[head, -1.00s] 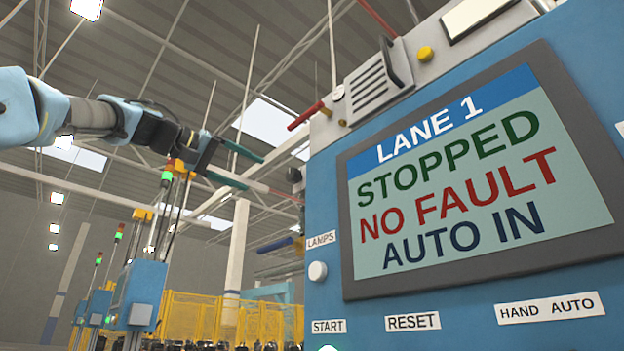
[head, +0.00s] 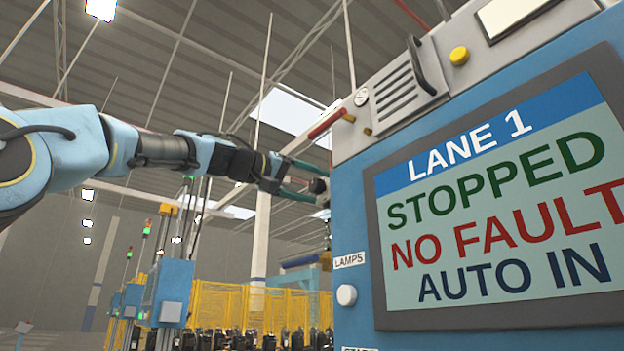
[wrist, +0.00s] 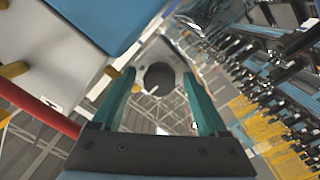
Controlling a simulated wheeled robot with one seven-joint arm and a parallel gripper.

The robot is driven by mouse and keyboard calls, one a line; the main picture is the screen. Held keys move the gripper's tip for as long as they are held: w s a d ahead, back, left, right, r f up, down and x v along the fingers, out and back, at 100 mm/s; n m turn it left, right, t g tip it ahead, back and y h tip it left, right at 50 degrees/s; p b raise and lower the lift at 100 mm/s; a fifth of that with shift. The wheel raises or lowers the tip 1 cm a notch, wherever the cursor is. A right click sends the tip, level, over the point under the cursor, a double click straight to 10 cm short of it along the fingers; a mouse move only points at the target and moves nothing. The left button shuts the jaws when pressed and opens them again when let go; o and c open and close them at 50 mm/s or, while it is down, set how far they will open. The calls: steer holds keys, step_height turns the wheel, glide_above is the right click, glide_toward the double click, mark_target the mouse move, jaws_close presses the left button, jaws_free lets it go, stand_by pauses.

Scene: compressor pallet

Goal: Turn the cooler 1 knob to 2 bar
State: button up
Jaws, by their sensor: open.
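A dark round knob (wrist: 159,76) on a pale grey body shows in the wrist view, between and beyond the fingertips of my gripper (wrist: 161,80). I cannot tell whether the fingers touch it, and I can read no marks on it. In the head view my gripper (head: 308,189) is open and reaches right to the side of the blue cabinet (head: 351,222). A small dark part (head: 319,186) there sits at the fingertips, partly hidden by them. A small round gauge (head: 361,97) is on the cabinet's upper part, too small to read.
A red pipe (head: 326,124) with yellow ends sticks out above my gripper; it also runs beside the fingers in the wrist view (wrist: 40,108). The cabinet screen (head: 500,200) reads LANE 1, STOPPED, NO FAULT, AUTO IN. A yellow fence (head: 285,308) stands behind.

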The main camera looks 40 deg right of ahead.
steer(key=shift+c, duration=0.2)
jaws_close()
stand_by(0.5)
